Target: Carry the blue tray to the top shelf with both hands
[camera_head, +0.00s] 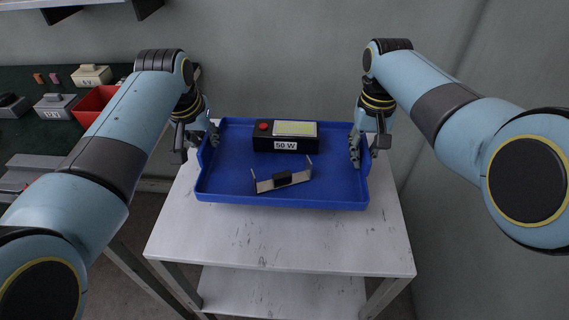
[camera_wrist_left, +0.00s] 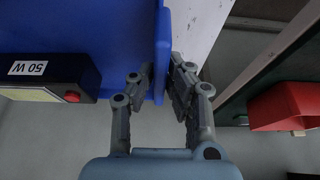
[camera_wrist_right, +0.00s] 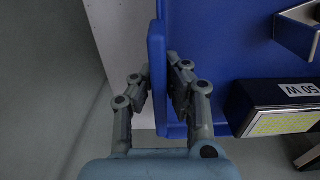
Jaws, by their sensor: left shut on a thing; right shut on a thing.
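The blue tray (camera_head: 225,178) is level over the white top of a two-level stand (camera_head: 290,235). I cannot tell whether it touches that top. In it lie a black box (camera_head: 290,135) with a red button, a pale yellow panel and a "50 W" label, and a grey bracket (camera_head: 283,181) with a dark block. My left gripper (camera_head: 199,142) is shut on the tray's left side wall; this also shows in the left wrist view (camera_wrist_left: 160,82). My right gripper (camera_head: 367,148) is shut on the right side wall, also seen in the right wrist view (camera_wrist_right: 158,78).
A dark green bench (camera_head: 30,80) at the left bears a red bin (camera_head: 95,104) and several small grey and cream housings. A shelf edge (camera_head: 85,4) shows at the top left. The stand's lower shelf (camera_head: 280,292) looks empty. A grey wall stands behind.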

